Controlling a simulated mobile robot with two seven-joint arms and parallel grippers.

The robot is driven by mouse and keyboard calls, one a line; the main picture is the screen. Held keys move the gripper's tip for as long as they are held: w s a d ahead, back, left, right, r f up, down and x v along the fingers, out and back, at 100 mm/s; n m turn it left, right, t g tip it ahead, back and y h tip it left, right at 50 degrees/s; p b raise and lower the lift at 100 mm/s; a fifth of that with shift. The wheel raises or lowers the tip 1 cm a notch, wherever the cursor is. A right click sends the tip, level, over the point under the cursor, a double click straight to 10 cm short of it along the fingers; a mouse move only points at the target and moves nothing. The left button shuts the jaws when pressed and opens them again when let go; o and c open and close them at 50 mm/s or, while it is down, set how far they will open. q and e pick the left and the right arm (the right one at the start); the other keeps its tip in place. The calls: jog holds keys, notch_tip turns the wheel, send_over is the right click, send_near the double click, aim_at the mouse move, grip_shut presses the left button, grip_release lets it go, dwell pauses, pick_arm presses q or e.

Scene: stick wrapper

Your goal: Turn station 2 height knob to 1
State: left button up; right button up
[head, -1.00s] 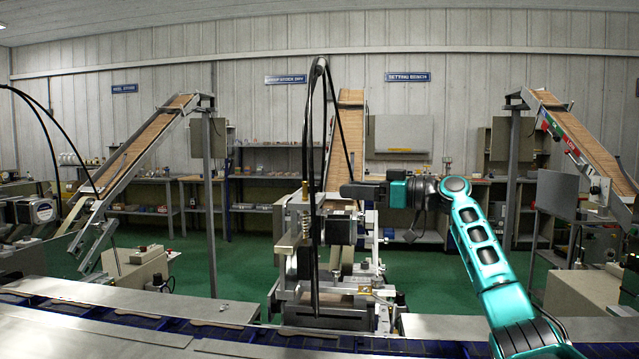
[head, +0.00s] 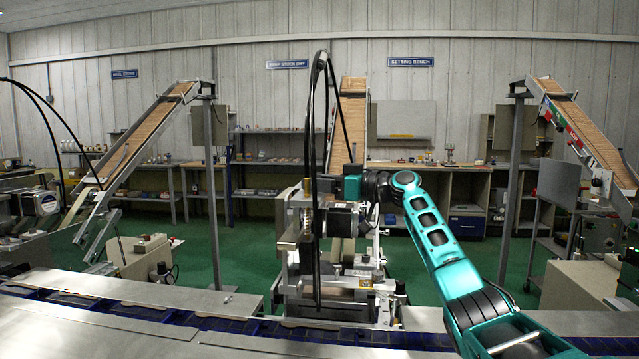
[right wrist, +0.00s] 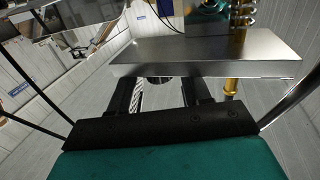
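The middle station (head: 335,250), which I take to be station 2, is a metal mechanism with a spring post and dark motor block, under a wooden chute. My right gripper (head: 320,185) is at its upper part, partly hidden by black cables. In the right wrist view my right gripper (right wrist: 161,95) has its two dark fingers apart, with their tips under a metal plate (right wrist: 205,52). A small dark rounded part (right wrist: 160,79), possibly the height knob, shows between the fingertips; I cannot tell whether they touch it. No number or scale is readable. My left gripper is not in view.
A blue-lined conveyor (head: 130,317) runs across the front. Black cables (head: 312,120) arch over the middle station. A brass-coloured post (right wrist: 231,88) and spring (right wrist: 242,14) stand close right of the gripper. Other chutes slope at left (head: 150,130) and right (head: 590,135).

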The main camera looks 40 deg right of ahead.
grip_shut()
jog(key=shift+f+m+h+b, duration=0.25)
jog(key=shift+m+h+b, duration=0.15)
jog(key=shift+h+b, duration=0.2)
jog(key=shift+a+m+t+h, duration=0.1)
jog(key=shift+m+t+h, duration=0.2)
jog(key=shift+h, duration=0.1)
jog(key=shift+a+r+m+t+h, duration=0.15)
jog(key=shift+m+h, duration=0.3)
jog(key=shift+h, duration=0.25)
jog(key=shift+d+r+m+t+h, duration=0.15)
jog(key=shift+m+h, duration=0.3)
jog(key=shift+h, duration=0.25)
jog(key=shift+a, duration=0.1)
jog(key=shift+o, duration=1.1)
grip_release()
jog(key=shift+s, duration=0.1)
